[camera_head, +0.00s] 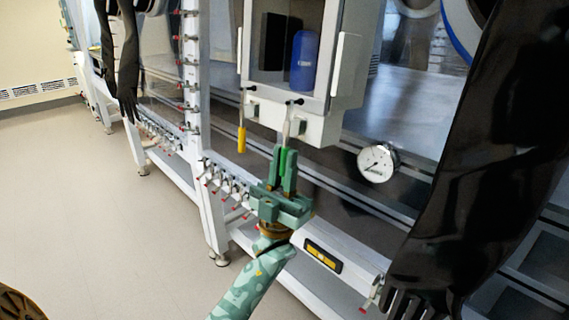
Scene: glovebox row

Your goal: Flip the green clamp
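The green clamp (282,157) hangs from the underside of a white box, its metal rod pointing down and its green handle low. My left gripper (284,158) reaches up from below with its two green fingers close together around the handle. The fingers look shut on it and hide most of the handle. My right gripper is not in view.
A yellow-handled clamp (241,139) hangs just left of the green one. The white box (320,126) above holds a blue bottle (304,62). A round gauge (376,163) is to the right. A black glove (470,170) hangs at the far right. Open floor (110,230) lies left.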

